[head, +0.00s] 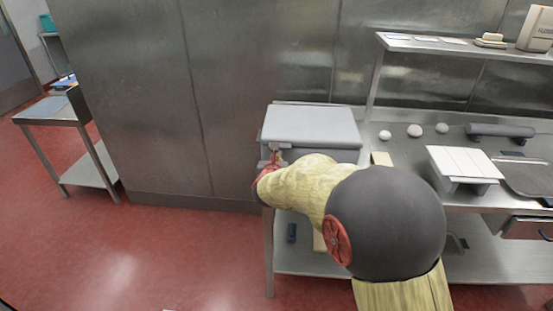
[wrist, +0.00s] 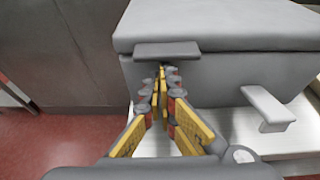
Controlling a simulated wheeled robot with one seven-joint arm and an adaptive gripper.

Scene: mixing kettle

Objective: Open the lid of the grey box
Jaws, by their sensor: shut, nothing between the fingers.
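The grey box (head: 311,126) stands at the left end of the steel table, and its lid looks down. In the wrist view the lid (wrist: 220,22) fills the top, with a flat grey tab (wrist: 167,50) jutting from its front edge. A second grey handle (wrist: 266,104) sticks out of the box front (wrist: 215,78) at the right. My gripper (wrist: 162,72) is shut and empty, its fingertips just below the tab and close to the box front; I cannot tell whether they touch it. In the head view my gripper (head: 276,155) is at the box's front left, partly hidden by my arm.
Several round items (head: 414,130) and a dark roller (head: 500,131) lie on the table to the right. A shelf (head: 440,45) runs above. A steel wall (head: 205,95) is to the left, with open red floor (head: 150,255) in front.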

